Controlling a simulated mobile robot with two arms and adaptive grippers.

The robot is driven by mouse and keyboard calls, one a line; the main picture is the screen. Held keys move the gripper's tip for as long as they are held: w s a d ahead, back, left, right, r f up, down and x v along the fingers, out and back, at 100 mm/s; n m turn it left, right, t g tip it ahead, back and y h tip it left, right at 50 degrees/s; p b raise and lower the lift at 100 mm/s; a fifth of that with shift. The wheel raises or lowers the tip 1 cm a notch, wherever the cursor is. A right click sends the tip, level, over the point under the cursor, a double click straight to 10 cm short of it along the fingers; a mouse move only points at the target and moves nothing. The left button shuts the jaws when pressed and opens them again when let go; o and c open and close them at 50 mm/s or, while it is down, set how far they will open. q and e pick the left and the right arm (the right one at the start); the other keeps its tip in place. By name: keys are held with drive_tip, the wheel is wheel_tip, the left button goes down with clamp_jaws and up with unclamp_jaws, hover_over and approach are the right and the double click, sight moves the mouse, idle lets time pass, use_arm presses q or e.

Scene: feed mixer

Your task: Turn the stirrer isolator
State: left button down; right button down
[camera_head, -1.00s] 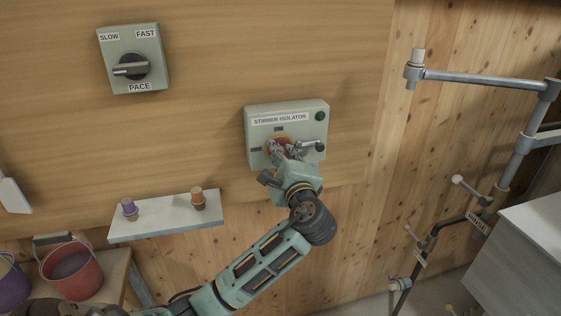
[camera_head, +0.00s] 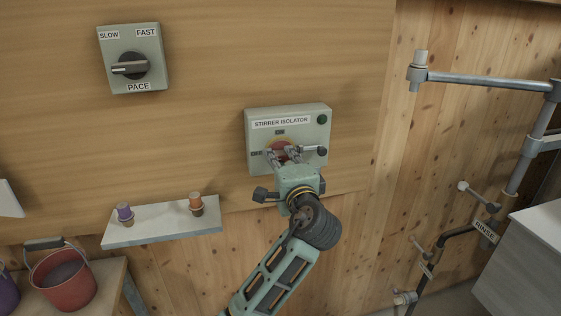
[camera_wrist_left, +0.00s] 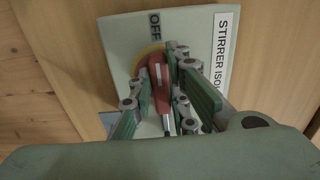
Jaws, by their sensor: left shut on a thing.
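The stirrer isolator (camera_head: 254,140) is a pale green box on the wood wall, with a label strip and a green round part at its top right. Its red handle (camera_wrist_left: 155,68) sits on a yellow disc, its white-marked end toward the OFF label (camera_wrist_left: 155,25). A metal rod with a dark end (camera_head: 321,151) extends to the right in the head view. My left gripper (camera_head: 281,154) is at the handle. In the left wrist view its fingers (camera_wrist_left: 158,88) lie on both sides of the red handle, shut on it. The fingers hide part of the handle. My right gripper is not in view.
A pace switch box (camera_head: 112,76) is up and left. A small shelf (camera_head: 160,233) with a purple-topped cup (camera_head: 125,211) and an orange-topped cup (camera_head: 196,201) is below left. A red bucket (camera_head: 68,285) stands lower left. Metal pipes (camera_head: 485,82) are at right.

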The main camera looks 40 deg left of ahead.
use_arm(q)
drive_tip(key=shift+f, duration=0.2)
drive_tip(key=c, duration=1.7)
unclamp_jaws()
drive_tip(key=shift+r, duration=0.15)
drive_tip(key=v, duration=1.2)
drive_tip(key=shift+s, duration=0.1)
